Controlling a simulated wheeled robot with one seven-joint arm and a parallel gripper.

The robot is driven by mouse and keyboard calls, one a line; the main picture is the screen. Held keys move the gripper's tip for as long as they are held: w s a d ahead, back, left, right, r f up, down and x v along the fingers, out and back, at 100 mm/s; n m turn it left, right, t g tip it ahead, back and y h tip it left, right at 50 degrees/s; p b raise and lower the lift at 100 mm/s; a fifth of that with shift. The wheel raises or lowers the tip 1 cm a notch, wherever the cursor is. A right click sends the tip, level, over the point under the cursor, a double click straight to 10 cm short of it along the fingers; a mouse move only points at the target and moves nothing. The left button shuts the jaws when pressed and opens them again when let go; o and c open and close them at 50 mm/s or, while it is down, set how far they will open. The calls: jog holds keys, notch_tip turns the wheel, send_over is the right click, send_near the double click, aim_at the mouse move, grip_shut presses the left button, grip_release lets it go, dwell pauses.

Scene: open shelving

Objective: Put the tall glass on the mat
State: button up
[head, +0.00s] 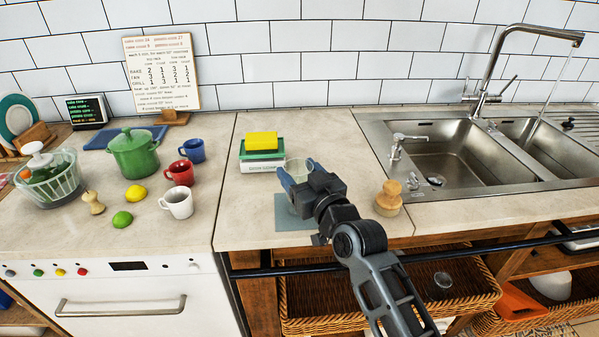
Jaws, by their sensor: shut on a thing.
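My gripper (289,177) is over the counter, shut on a clear glass (297,168). Only the glass's upper part shows beyond the fingers; the rest is hidden by my gripper. The mat (290,214) is a flat grey-blue square near the counter's front edge, partly covered from view by my gripper. The glass appears above the mat's far side; I cannot tell whether it touches anything.
A wooden brush (389,198) is to the right, before the sink (455,150). Mugs, a white one (177,203) nearest, stand left. Counter between is clear.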

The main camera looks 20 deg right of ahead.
jog(key=shift+f, duration=0.1)
jog(key=o, duration=1.5)
jog(key=shift+o, duration=0.2)
jog(key=s+d+b, duration=0.1)
jog(key=s+b, duration=0.2)
jog(key=s, duration=0.9)
